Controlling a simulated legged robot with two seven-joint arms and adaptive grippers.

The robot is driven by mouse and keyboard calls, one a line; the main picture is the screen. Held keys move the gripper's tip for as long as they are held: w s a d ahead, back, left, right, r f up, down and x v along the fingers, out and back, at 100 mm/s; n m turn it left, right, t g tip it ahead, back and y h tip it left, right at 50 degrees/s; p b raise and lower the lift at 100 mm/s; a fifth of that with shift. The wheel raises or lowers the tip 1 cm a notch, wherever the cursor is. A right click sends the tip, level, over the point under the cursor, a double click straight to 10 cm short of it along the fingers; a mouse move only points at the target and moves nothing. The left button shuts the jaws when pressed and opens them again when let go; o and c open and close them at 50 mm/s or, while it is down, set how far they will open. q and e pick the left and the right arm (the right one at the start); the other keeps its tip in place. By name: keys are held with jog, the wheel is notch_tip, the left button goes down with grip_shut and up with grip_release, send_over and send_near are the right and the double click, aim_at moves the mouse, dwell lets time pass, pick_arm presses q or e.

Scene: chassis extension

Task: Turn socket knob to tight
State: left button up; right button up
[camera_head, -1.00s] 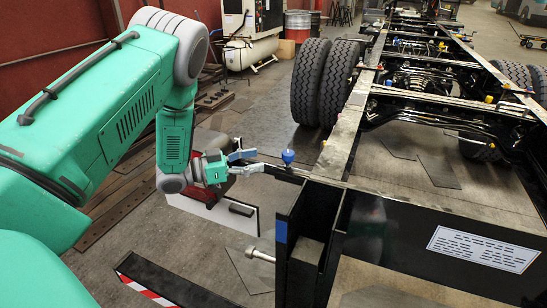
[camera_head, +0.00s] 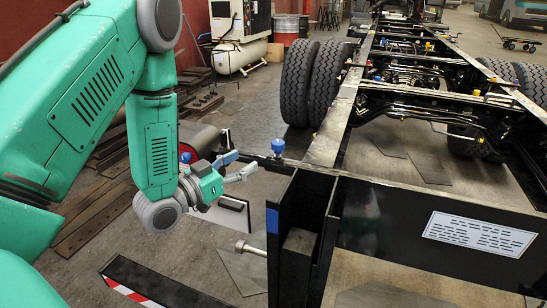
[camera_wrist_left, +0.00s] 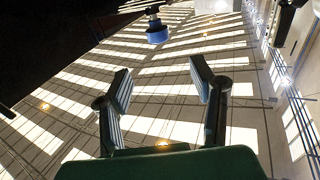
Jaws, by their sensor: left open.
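A blue knob (camera_head: 278,147) stands upright on a thin dark bar at the near left corner of the chassis frame. My left gripper (camera_head: 245,165) is to the left of the knob and slightly lower in the head view, with its fingers apart and pointing toward it. Nothing is between the fingers. In the left wrist view, the knob (camera_wrist_left: 157,32) shows at the top, beyond the open fingers (camera_wrist_left: 160,85) and apart from them. Any tight marking is too small to read. My right gripper does not show.
The black chassis (camera_head: 375,220) with a white label plate (camera_head: 479,234) fills the right side. Double tyres (camera_head: 310,82) stand behind the knob. A bolt-like rod (camera_head: 250,248) sticks out below the gripper. A red and white striped beam (camera_head: 150,285) lies low at the front.

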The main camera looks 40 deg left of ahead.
aim_at(273, 147)
pick_arm(q)
jog(key=shift+n+y, duration=0.4)
jog(key=shift+y, duration=0.3)
jog(key=w+d, duration=0.1)
jog(key=w, duration=0.3)
jog(key=w+d, duration=0.1)
jog(key=w, duration=0.7)
jog(key=shift+w+d+f, duration=0.1)
jog(key=shift+w+d, duration=0.1)
jog(key=shift+d, duration=0.2)
jog(key=shift+a, duration=0.1)
jog(key=shift+a, duration=0.1)
jog(key=shift+a, duration=0.1)
jog(key=c, duration=0.5)
grip_shut()
